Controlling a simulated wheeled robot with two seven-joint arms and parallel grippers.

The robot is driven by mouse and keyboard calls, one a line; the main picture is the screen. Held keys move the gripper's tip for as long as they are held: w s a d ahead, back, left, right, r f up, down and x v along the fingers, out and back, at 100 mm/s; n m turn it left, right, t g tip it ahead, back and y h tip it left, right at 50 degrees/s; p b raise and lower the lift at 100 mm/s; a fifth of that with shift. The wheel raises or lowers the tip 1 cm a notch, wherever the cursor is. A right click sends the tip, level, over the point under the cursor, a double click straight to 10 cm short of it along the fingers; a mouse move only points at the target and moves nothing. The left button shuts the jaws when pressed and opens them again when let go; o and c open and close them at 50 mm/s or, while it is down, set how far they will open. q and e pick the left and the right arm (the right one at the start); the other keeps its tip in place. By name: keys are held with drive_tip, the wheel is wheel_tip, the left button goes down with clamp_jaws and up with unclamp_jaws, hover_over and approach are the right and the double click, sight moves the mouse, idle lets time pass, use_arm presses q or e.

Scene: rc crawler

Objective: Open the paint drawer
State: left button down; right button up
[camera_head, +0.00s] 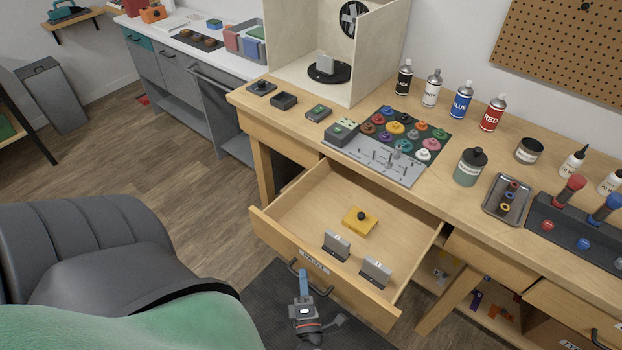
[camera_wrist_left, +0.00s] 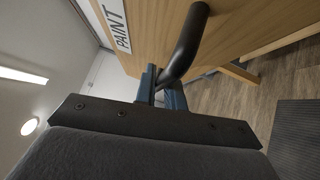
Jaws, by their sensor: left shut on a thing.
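The paint drawer (camera_head: 285,249) is pulled well out of the wooden workbench in the head view. Its front carries a PAINT label, which also shows in the left wrist view (camera_wrist_left: 117,24). Inside the drawer lie a yellow block with a dark knob (camera_head: 360,221) and two grey blocks (camera_head: 375,272). My left gripper (camera_head: 302,273) is at the drawer front, shut on its black bar handle (camera_wrist_left: 188,45). The blue fingers close around the handle in the left wrist view. My right gripper is not in view.
Spray cans (camera_head: 461,101), several paint pots on a mat (camera_head: 447,138) and a tray (camera_head: 497,208) stand on the workbench (camera_head: 290,122). A dark chair (camera_head: 100,250) is at the left.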

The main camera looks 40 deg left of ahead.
use_arm(q)
drive_tip(key=shift+s, duration=0.15)
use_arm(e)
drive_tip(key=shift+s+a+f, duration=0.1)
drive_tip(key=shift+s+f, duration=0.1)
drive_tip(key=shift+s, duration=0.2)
